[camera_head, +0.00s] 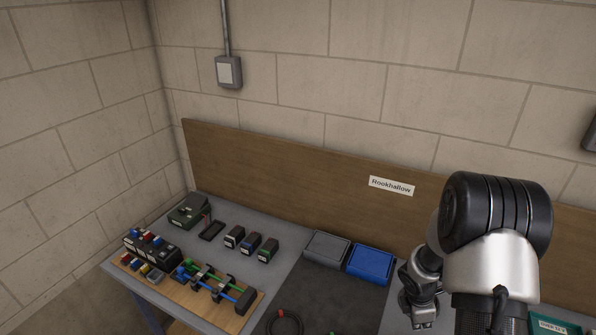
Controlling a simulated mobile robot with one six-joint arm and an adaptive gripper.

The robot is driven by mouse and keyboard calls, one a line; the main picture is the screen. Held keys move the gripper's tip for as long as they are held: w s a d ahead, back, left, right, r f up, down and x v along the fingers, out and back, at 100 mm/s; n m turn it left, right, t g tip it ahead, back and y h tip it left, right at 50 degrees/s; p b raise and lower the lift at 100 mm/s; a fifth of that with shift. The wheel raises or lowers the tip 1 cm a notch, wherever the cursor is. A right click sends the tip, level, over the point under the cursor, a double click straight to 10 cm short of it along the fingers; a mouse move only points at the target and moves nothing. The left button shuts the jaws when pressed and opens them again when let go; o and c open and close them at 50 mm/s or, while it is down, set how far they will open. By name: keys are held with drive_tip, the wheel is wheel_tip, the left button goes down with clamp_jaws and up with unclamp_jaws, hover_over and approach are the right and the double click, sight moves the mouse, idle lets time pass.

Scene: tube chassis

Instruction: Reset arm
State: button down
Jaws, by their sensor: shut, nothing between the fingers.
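My arm rises at the right of the head view, its large black and silver joint in front of the backboard. My gripper (422,318) shows small and partly hidden at the lower edge, left of that joint. It is shut and holds nothing. It hangs in front of the bench, to the right of the dark mat and below the blue bin.
The grey bench (185,262) bears a wooden board (222,310) with green and blue rods, several small boxes, a grey bin (327,249), a blue bin (370,264) and a dark mat (325,290). A teal tray (548,325) is at lower right. A backboard (290,190) closes the rear.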

drive_tip(key=s+a+r+m+t+b, duration=0.1)
drive_tip(key=s+a+r+m+b, duration=0.3)
drive_tip(key=r, duration=0.4)
drive_tip(key=s+a+r+m+t+b, duration=0.1)
drive_tip(key=s+a+r+m+b, duration=0.2)
drive_tip(key=r+m+b, duration=0.35)
drive_tip(key=s+a+r+m+t+y+b, duration=0.1)
drive_tip(key=s+a+m+y+b, duration=0.2)
drive_tip(key=s+a, duration=0.9)
drive_tip(key=s+m+b, duration=0.3)
drive_tip(key=s, duration=0.1)
drive_tip(key=shift+s+r+m+t, duration=0.2)
drive_tip(key=shift+s+m+t, duration=0.1)
drive_tip(key=shift+m+t, duration=0.1)
